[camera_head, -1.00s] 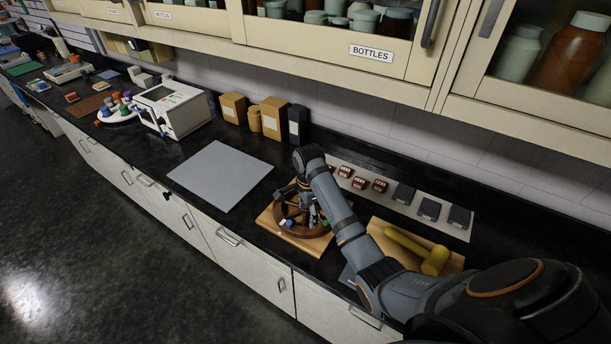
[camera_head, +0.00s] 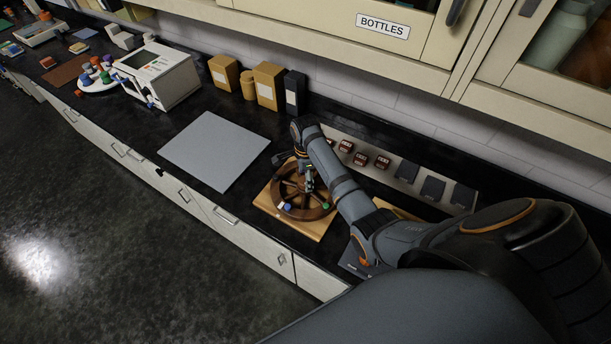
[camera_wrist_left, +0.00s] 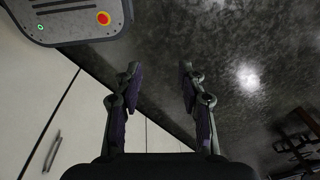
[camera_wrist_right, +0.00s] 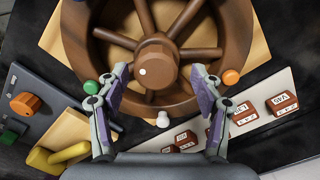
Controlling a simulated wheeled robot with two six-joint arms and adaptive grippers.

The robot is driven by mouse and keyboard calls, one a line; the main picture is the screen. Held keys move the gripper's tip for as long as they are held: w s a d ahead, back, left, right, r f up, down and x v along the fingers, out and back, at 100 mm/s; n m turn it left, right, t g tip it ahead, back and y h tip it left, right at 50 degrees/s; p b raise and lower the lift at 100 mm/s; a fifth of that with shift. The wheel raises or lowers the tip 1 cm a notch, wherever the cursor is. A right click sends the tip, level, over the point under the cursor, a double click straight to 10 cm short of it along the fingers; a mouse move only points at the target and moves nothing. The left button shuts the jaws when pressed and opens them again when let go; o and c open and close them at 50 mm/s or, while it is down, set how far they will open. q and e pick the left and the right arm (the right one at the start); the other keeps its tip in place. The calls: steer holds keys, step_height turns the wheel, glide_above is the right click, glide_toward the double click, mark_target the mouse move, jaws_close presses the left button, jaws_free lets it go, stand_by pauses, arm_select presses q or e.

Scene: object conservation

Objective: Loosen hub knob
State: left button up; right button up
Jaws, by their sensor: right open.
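A brown spoked wheel (camera_head: 287,207) lies on a light wooden board (camera_head: 264,212) on the black counter. In the right wrist view its round hub knob (camera_wrist_right: 157,68), with a white dot, is at the centre. My right gripper (camera_wrist_right: 158,80) is open, its fingertips to either side of and just short of the hub knob, with nothing between them. In the head view the right gripper (camera_head: 307,180) is over the wheel, partly hidden by my arm. My left gripper (camera_wrist_left: 158,68) is open and empty, over the floor beside the cabinet fronts.
Green (camera_wrist_right: 91,87), orange (camera_wrist_right: 231,76) and white pegs sit around the wheel's rim. Labelled brown blocks (camera_wrist_right: 281,103) and dark blocks (camera_head: 433,188) stand on a pale strip behind. A yellow-handled mallet (camera_wrist_right: 59,157) lies nearby. A grey mat (camera_head: 215,150) leaves clear room left of the wheel.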

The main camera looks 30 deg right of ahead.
steer(key=shift+s+a+f, duration=0.1)
steer(key=shift+f, duration=0.25)
steer(key=shift+s+a, duration=0.1)
steer(key=shift+f, duration=0.1)
steer(key=shift+c, duration=1.7)
steer(key=c, duration=0.8)
arm_select(q)
steer(key=shift+s+r, duration=0.1)
steer(key=shift+s, duration=0.1)
